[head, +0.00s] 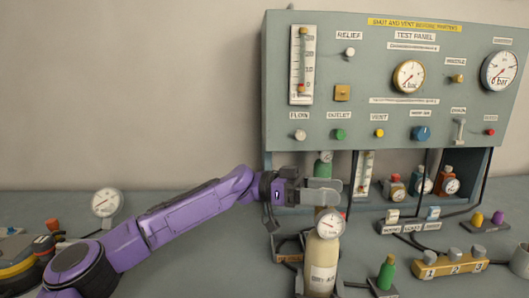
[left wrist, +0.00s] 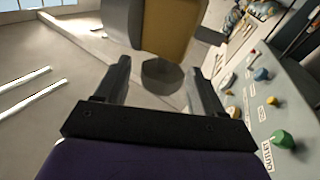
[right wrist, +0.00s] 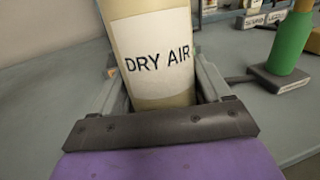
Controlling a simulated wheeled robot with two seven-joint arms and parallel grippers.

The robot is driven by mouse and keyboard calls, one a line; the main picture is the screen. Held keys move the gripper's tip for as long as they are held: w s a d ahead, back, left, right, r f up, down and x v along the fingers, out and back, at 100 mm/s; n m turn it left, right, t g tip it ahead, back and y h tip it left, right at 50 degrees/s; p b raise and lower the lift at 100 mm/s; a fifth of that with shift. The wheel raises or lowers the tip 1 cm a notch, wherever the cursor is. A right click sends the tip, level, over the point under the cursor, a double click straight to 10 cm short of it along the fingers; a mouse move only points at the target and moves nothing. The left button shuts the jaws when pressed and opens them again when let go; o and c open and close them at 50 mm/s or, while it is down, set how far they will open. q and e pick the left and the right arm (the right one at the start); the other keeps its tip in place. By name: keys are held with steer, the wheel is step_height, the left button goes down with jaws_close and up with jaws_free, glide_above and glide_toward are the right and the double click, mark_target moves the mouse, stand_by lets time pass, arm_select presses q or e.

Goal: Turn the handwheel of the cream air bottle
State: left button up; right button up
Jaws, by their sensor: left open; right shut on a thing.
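The cream air bottle (head: 323,258) stands upright on the bench, with a round white gauge (head: 330,224) near its top. In the right wrist view the bottle (right wrist: 152,42) shows a "DRY AIR" label. My right gripper (right wrist: 158,80) is shut on its body, one finger on each side. My left gripper (head: 322,192) is open at the bottle's top and hides the handwheel in the head view. In the left wrist view a dark many-sided knob (left wrist: 162,75), apparently the handwheel, lies between the spread fingers. I cannot tell whether they touch it.
The test panel (head: 392,85) stands behind the bottle. A gauge (head: 107,203) stands at the left. The bench between that gauge and the bottle is mostly clear beneath my left arm.

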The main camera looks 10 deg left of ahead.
arm_select(q)
steer(key=n+t+y, duration=0.1)
steer(key=n+t, duration=0.1)
steer(key=t, duration=0.1)
steer(key=n+t+y, duration=0.1)
steer(key=n+t, duration=0.1)
steer(key=t, duration=0.1)
steer(key=n+t, duration=0.2)
steer(key=t, duration=0.2)
steer(key=shift+s+d+r+y, duration=0.1)
steer(key=shift+s+r+y, duration=0.1)
steer(key=shift+y, duration=0.2)
steer(key=shift+a+f+n+t+y, duration=0.1)
steer(key=shift+a+n+t+y, duration=0.25)
steer(key=shift+n+t, duration=0.25)
steer(key=v, duration=1.2)
steer(key=w+a+r+m+t+y, duration=0.2)
steer(key=w+r+m+y, duration=0.1)
steer(key=w+m, duration=0.4)
steer(key=w+a+r+m+t+y, duration=0.2)
steer(key=w+m+y, duration=0.3)
steer(key=w+m, duration=0.3)
steer(key=w+a+r+m+t+y, duration=0.2)
steer(key=w+r+m+y, duration=0.2)
steer(key=m, duration=1)
steer(key=w, duration=0.3)
steer(key=shift+w+r, duration=0.25)
steer(key=shift+r, duration=0.1)
arm_select(e)
steer(key=o, duration=1.8)
